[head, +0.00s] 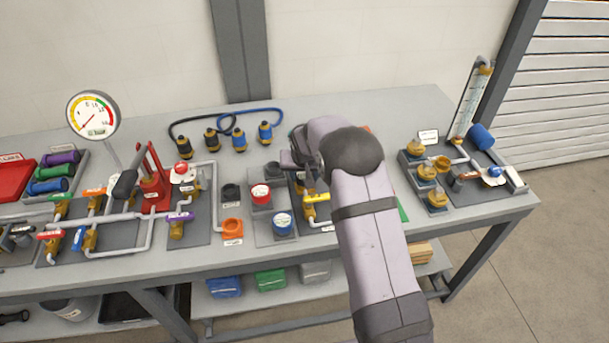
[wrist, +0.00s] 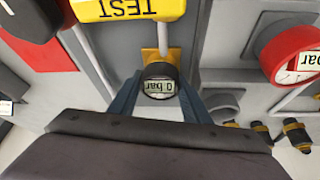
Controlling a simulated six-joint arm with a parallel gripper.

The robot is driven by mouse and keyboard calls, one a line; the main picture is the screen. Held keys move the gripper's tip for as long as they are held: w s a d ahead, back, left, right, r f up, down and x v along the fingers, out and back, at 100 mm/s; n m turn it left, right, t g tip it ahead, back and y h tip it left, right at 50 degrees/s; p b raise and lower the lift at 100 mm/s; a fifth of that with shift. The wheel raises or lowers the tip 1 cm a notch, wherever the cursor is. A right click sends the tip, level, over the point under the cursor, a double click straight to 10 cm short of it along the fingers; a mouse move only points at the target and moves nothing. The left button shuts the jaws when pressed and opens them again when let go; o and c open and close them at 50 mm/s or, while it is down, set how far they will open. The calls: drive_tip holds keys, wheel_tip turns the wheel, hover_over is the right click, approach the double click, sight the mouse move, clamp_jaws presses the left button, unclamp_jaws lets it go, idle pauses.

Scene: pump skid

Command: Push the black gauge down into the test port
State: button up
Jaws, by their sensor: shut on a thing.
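In the wrist view the black gauge (wrist: 160,88) shows a round face reading "0 bar", with its black rim between the two blue-grey fingers of my gripper (wrist: 160,103). The gripper is shut on it. A brass fitting (wrist: 150,55) shows just beyond the gauge; I cannot tell how far the gauge sits in the port, whose opening is hidden. A yellow TEST handle (wrist: 125,8) lies beyond, at the top. In the head view my gripper (head: 308,182) is over the middle panel, behind the yellow handle (head: 316,197); the gauge is hidden there by my arm.
A red-rimmed gauge (wrist: 290,55) stands close on the right in the wrist view; it also shows in the head view (head: 261,194). A blue-rimmed gauge (head: 283,223) stands near it. Several hose couplings (head: 240,140) lie at the back. Bare bench (head: 385,115) lies behind my arm.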

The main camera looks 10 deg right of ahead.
drive_tip(key=shift+f, duration=0.2)
drive_tip(key=o, duration=1.2)
drive_tip(key=shift+r, duration=0.1)
drive_tip(key=b+v, duration=0.2)
drive_tip(key=v, duration=0.4)
drive_tip(key=shift+s+r+b, duration=0.15)
drive_tip(key=shift+r+b, duration=0.05)
drive_tip(key=shift+b, duration=0.1)
drive_tip(key=shift+s+r, duration=0.15)
drive_tip(key=shift+r, duration=0.2)
